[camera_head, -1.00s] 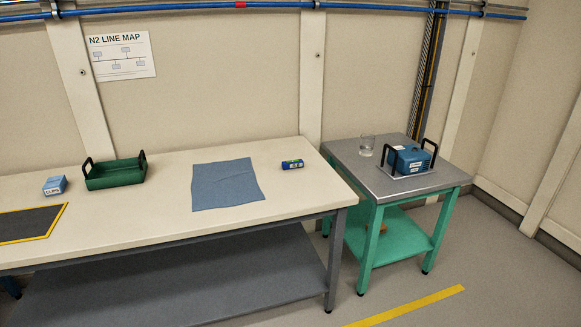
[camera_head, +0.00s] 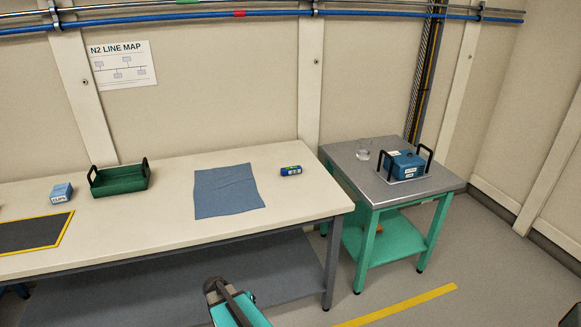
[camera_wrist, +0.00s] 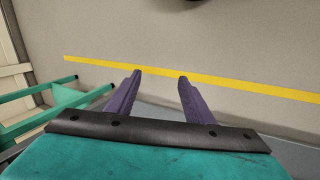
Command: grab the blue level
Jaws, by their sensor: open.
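A small blue block with a green-yellow marking, which looks like the blue level (camera_head: 291,170), lies near the right end of the long cream bench, to the right of a blue cloth. My gripper (camera_wrist: 160,75) shows in the wrist view with its two purple fingers apart and nothing between them. It points over the grey floor with the yellow line, away from the level. In the head view a teal part of my arm shows at the bottom middle, in front of the bench. The level is not in the wrist view.
The bench (camera_head: 160,240) also holds the cloth (camera_head: 226,188), a green tray (camera_head: 119,179), a blue-white box (camera_head: 61,192) and a dark yellow-edged mat (camera_head: 35,232). A side table (camera_head: 365,185) bears a glass (camera_head: 363,155) and a blue case (camera_head: 405,165) between black handles.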

